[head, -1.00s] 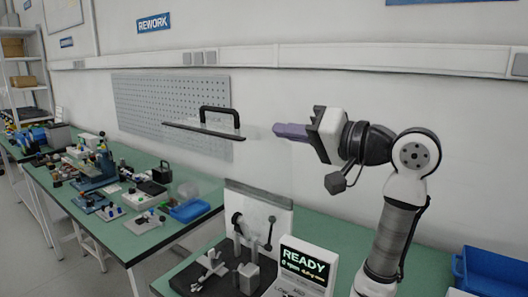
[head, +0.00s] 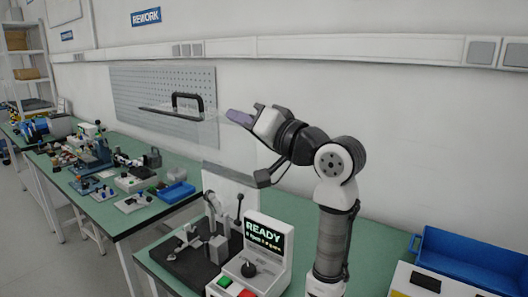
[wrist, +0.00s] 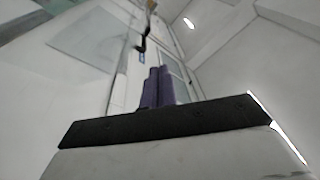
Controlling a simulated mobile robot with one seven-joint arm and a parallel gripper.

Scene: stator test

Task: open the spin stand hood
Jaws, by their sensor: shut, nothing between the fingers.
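The spin stand (head: 265,262) is on the green bench, with a lit READY screen and a dark base plate. Its clear hood is hard to see. The hood's black handle (head: 187,95) and dark front edge (head: 172,112) show high above the stand, in front of the pegboard, so the hood looks raised. My gripper (head: 238,118) is shut and empty, with purple fingers pointing left, a little right of the handle. I cannot tell whether the fingers touch the clear hood. In the wrist view the fingers (wrist: 157,88) are together.
A blue bin (head: 465,262) is on the right. On the left, another green bench (head: 100,213) carries several tools, parts and a small blue tray (head: 175,193). The pegboard (head: 135,85) hangs on the wall behind.

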